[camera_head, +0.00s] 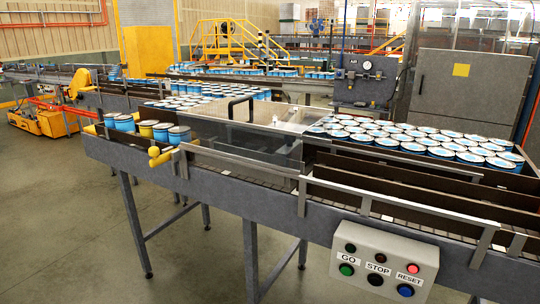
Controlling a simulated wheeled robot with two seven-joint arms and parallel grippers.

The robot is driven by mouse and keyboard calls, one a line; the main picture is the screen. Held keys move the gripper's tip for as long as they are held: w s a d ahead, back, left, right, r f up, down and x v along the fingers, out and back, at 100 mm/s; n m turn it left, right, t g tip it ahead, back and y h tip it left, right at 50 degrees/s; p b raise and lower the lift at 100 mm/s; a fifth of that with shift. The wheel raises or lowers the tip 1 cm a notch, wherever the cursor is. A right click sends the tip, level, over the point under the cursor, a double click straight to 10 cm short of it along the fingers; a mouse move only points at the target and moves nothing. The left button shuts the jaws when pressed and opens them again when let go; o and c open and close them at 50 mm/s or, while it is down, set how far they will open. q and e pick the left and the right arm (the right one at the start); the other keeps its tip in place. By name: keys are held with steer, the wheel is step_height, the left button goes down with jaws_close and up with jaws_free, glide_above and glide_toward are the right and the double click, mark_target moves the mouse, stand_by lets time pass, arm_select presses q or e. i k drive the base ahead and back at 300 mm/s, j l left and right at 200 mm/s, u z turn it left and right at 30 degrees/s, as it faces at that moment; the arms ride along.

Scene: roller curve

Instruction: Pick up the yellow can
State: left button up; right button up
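The yellow can (147,129) stands upright in a short row of cans at the left end of the near conveyor (225,192). It has a pale lid. A blue can (124,123) stands on its left and another blue can (162,133) on its right. The cans are close together; I cannot tell whether they touch. The lower part of the yellow can is hidden by the conveyor's side. Neither of my grippers is in view.
Many blue cans (410,141) fill the conveyor area at right. A clear cover with a black handle (241,106) sits mid-conveyor. A control box (384,262) hangs in front.

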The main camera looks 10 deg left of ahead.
mark_target(145, 127)
steer(key=i+j+z, duration=0.15)
steer(key=j, duration=0.85)
steer(key=i+j+z, duration=0.15)
steer(key=j, duration=0.9)
steer(key=i+j+z, duration=0.15)
steer(key=j, duration=0.9)
steer(key=i+j+z, duration=0.15)
steer(key=j, duration=0.95)
